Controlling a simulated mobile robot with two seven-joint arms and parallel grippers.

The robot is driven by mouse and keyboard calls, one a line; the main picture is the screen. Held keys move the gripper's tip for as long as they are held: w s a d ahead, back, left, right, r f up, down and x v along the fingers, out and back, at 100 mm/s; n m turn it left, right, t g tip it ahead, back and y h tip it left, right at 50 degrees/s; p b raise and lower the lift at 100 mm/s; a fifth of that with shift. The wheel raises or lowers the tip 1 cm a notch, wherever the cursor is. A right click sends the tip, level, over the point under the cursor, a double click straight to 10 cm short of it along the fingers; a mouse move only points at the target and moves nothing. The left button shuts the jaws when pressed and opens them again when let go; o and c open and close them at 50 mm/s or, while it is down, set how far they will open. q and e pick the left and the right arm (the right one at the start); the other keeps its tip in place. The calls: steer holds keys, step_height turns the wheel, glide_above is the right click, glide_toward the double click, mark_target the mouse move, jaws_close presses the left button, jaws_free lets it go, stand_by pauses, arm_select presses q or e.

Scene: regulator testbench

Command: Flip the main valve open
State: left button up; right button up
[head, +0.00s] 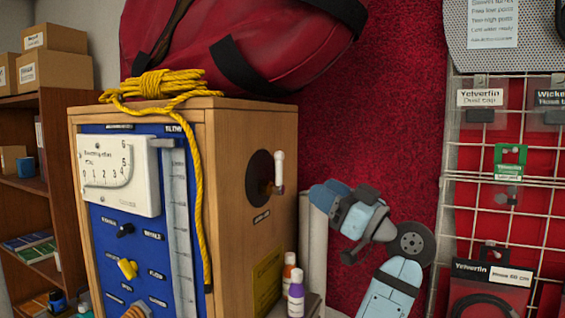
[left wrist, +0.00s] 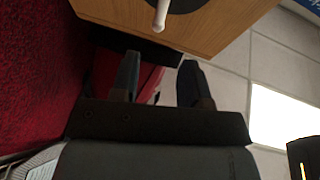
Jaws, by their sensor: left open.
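A lever with a white grip (head: 279,169) stands upright on a black round plate (head: 261,172) on the right side of the wooden cabinet (head: 230,230); I take it for the main valve. In the left wrist view the white grip (left wrist: 161,15) shows at the top edge, beyond the fingertips. My left gripper (head: 328,196) is to the right of the lever and a little lower, apart from it. Its two fingers (left wrist: 158,72) are spread with nothing between them. My right gripper is in neither view.
A red bag (head: 250,40) and coiled yellow rope (head: 160,84) lie on the cabinet. Its blue front has a white gauge (head: 118,175) and a yellow knob (head: 127,269). Small bottles (head: 296,292) stand below the lever side. A wire rack (head: 500,180) is at right.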

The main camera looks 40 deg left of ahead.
mark_target(279, 163)
arm_select(q)
steer(key=p+x, duration=0.4)
steer(key=x, duration=0.7)
steer(key=shift+r, duration=0.15)
steer(key=shift+a+r+p, duration=0.1)
steer(key=shift+a+p, duration=0.2)
steer(key=shift+a, duration=0.2)
jaws_close()
